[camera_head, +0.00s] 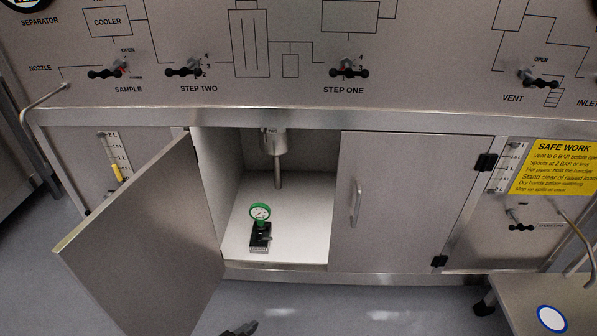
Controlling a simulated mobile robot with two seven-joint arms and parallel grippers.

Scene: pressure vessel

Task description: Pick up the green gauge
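The green gauge (260,212) has a round white dial with a green rim. It stands upright on a small black base (260,238) on the white floor of the open cabinet (291,237), below a metal pipe (278,170). Only a small dark tip of what looks like my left gripper (240,329) shows at the bottom edge, outside the cabinet and well below the gauge. Whether it is open or shut cannot be seen. My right gripper is not in view.
The left cabinet door (150,245) is swung open toward me. The right door (405,205) is closed. A panel with several black valve handles (348,72) runs above. A bench (550,300) with a blue-rimmed white disc stands at lower right.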

